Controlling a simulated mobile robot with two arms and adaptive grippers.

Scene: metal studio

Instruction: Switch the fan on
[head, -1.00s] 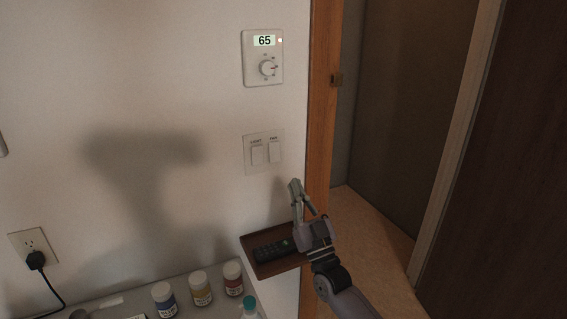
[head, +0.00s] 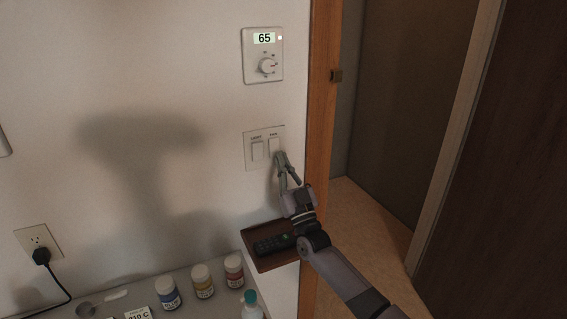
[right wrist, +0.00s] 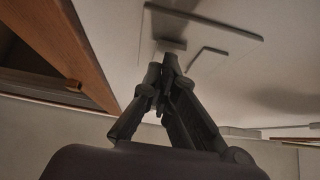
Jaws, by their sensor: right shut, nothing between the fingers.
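The wall plate (head: 249,160) carries two white rocker switches side by side. The right rocker (head: 274,145) has a label above it that seems to read FAN; the left rocker (head: 257,151) has its own label. My right gripper (head: 280,156) is shut and empty, with its fingertips at the lower part of the right rocker. In the right wrist view the gripper tips (right wrist: 162,60) lie close below one switch of the plate (right wrist: 225,25). I cannot tell whether they touch it. My left gripper is not in view.
A thermostat (head: 251,70) reading 65 is above the plate. A small brown tray (head: 262,262) with a black remote (head: 272,245) sits below. Several jars, one of them blue-labelled (head: 167,294), and a teal-capped bottle (head: 251,306) stand on the lower shelf. A wooden door frame (head: 321,100) is to the right.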

